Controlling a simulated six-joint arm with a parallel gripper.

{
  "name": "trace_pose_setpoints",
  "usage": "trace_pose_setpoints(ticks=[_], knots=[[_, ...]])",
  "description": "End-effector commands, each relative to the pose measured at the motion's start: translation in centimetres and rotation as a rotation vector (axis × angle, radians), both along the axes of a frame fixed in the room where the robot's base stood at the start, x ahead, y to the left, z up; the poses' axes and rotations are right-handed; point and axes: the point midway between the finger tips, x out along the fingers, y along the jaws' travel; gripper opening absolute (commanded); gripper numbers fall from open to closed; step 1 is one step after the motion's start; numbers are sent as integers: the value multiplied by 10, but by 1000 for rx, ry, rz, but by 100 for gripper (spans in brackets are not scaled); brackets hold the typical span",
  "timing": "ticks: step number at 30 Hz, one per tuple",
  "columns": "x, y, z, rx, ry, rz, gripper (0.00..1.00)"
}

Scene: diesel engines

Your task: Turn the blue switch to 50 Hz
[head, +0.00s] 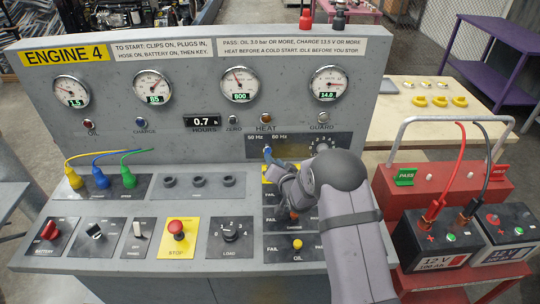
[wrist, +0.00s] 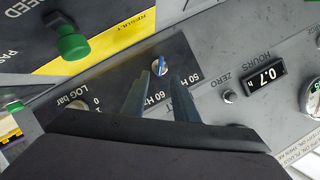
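The blue switch (head: 267,151) sits on a dark plate under the 50 Hz and 60 Hz labels, on the upright face of the console. It also shows in the wrist view (wrist: 160,65) as a small blue knob with a pale mark. I cannot tell clearly which label it points to. My gripper (wrist: 163,77) is open, with its two fingers apart and the switch just beyond and between the tips. I cannot tell whether they touch it. In the head view my gripper (head: 270,161) is at the switch and hides part of the plate.
A LOG bar dial (head: 322,145) is right of the switch on the same plate. The hours display (wrist: 265,83) and ZERO button (wrist: 229,96) are close by. A green knob (wrist: 72,44) stands out on the lower panel. Batteries (head: 434,240) stand at the right.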

Motion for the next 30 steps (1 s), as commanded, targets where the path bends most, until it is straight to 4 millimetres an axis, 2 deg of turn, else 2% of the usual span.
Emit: trace_pose_setpoints(ticks=[16, 30], knots=[[48, 12, -15, 0, 0, 0, 27], [59, 14, -20, -1, 1, 0, 27]])
